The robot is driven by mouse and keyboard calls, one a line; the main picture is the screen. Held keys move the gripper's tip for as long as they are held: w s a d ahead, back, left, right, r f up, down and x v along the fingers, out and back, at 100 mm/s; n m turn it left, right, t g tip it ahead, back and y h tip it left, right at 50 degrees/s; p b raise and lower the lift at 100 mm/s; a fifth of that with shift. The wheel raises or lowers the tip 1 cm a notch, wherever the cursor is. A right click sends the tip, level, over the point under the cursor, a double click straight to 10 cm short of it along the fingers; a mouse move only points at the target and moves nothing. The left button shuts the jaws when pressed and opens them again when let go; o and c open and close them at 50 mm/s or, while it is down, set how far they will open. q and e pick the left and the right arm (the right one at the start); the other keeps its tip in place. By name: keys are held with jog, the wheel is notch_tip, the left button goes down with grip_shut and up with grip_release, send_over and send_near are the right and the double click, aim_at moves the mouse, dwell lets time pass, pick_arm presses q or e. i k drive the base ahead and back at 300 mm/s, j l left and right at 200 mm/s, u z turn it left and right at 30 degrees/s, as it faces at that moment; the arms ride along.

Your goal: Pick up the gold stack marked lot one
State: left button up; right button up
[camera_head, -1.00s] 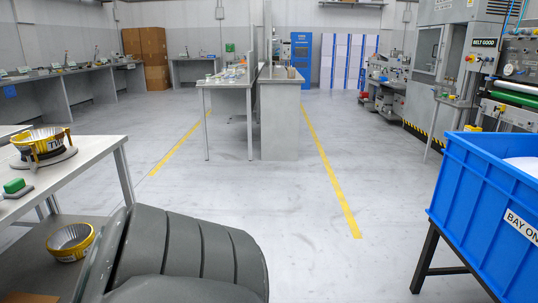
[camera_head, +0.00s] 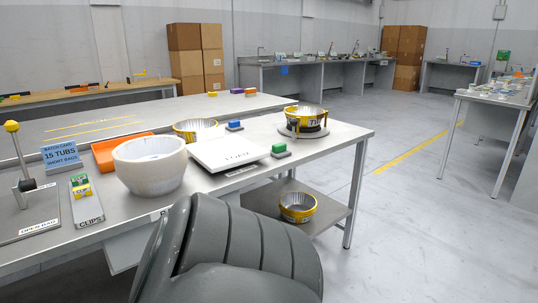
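A gold and silver cup stack (camera_head: 304,118) with large black lettering that seems to start "TW" sits on a round stand at the right end of the near table. A second gold-rimmed stack (camera_head: 195,128) stands further left, partly hidden behind a white bowl and a white scale-like plate. A third gold stack (camera_head: 298,207) sits on the lower shelf under the table's right end. I cannot read "lot one" on any of them. Neither of my grippers is in view.
The near table (camera_head: 345,141) also holds a white bowl (camera_head: 150,165), a white plate (camera_head: 229,152), an orange tray (camera_head: 112,148), a green block (camera_head: 279,149), a blue block (camera_head: 234,125) and a clips tray (camera_head: 86,206). Open floor (camera_head: 430,220) lies to the right.

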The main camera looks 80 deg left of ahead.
aim_at(159, 176)
jog(key=u, duration=3.3)
jog(key=i+l+u, duration=0.2)
jog(key=l, duration=0.55)
jog(key=l+u, duration=0.15)
jog(key=l, duration=0.55)
jog(key=i+l+u, duration=0.2)
jog(key=l, duration=0.6)
jog(key=k+j, duration=0.05)
jog(key=k, duration=0.05)
